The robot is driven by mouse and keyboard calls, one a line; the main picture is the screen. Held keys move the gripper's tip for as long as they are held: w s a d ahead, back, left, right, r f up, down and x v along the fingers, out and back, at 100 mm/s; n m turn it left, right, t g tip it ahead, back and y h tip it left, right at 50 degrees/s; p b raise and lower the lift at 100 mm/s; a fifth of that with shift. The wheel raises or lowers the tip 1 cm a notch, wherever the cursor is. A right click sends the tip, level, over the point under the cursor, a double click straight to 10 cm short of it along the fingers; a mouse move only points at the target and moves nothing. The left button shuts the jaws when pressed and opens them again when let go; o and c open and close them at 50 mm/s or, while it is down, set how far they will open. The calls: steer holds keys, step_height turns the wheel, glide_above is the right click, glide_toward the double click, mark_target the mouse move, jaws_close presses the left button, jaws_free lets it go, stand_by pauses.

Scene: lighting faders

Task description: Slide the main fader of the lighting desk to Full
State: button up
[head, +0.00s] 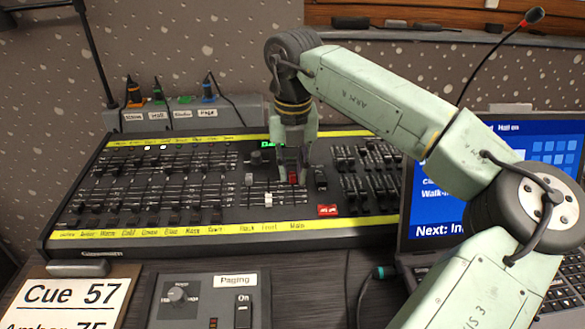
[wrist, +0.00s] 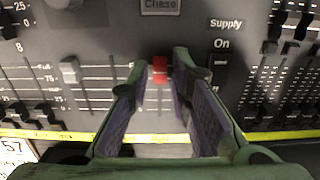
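The lighting desk (head: 130,238) is a black console with yellow label strips. Its main fader (head: 293,178) has a red cap above the printed word Main. In the wrist view the red cap (wrist: 160,68) stands between my fingertips, about level with the top scale ticks and the Full mark (wrist: 43,66) to the left. My gripper (head: 292,170) is open, pointing down at the desk, with one finger on each side of the cap. In the wrist view my gripper (wrist: 161,70) shows a gap beside the cap; contact is hard to tell. The lower slot is partly hidden by my fingers.
A pale fader cap (wrist: 70,70) stands left of the main fader. The On switch (wrist: 220,62) and more faders are to the right.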

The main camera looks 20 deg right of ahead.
steer(key=shift+r+p, duration=0.85)
steer(key=shift+r, duration=0.45)
step_height(320, 180, up, 12)
steer(key=s, duration=0.1)
steer(key=shift+a, duration=0.15)
steer(key=shift+f, duration=0.1)
